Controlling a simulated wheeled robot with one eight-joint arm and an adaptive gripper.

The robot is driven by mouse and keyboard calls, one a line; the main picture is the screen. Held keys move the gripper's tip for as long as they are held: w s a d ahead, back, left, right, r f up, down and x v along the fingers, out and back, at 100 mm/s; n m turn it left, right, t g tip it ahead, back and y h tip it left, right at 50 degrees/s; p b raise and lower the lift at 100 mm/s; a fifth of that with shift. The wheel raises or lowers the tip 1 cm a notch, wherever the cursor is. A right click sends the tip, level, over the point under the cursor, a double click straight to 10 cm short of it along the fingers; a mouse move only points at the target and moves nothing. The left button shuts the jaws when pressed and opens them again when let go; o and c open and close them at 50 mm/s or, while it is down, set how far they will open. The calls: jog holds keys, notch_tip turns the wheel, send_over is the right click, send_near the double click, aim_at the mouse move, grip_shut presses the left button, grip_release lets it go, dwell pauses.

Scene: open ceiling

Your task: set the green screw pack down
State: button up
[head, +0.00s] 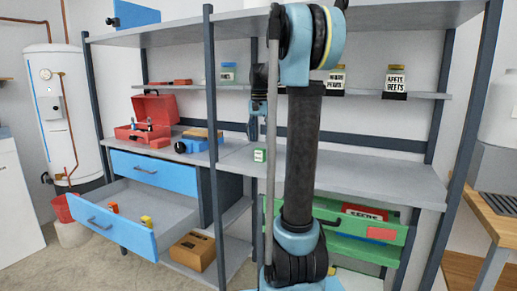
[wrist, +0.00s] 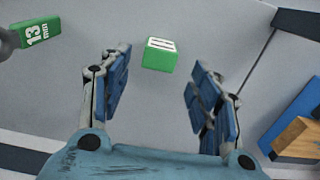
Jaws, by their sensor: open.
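A small green pack with a white label (head: 260,155) stands on the grey worktop near its front edge, left of my arm. In the wrist view this green pack (wrist: 160,55) sits just past my gripper's fingertips, in line with the gap between them. My gripper (wrist: 160,85) is open, with empty space between its blue fingers and the pack clear of both. In the head view my gripper (head: 254,128) hangs above the worktop, pointing down.
A blue item with a wooden block (wrist: 300,138) lies right in the wrist view. An open red toolbox (head: 150,118) stands on the left worktop. The blue drawer (head: 120,232) and green drawer (head: 345,245) are pulled out. The worktop right of my arm (head: 380,178) is clear.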

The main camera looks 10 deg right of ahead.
aim_at(260, 149)
notch_tip(260, 149, up, 5)
jog(key=s+f+n+t, duration=0.1)
jog(key=s+f+n, duration=0.1)
jog(key=s+f, duration=0.6)
jog(key=s+f+n, duration=0.2)
jog(key=s+f, duration=0.1)
jog(key=s, duration=0.9)
jog(key=s+f+n+t, duration=0.1)
jog(key=s+f+n, duration=0.2)
jog(key=s+f, duration=1.1)
notch_tip(260, 149, down, 4)
jog(key=shift+s+a+r, duration=0.1)
jog(key=shift+s+a, duration=0.2)
jog(key=shift+a, duration=0.1)
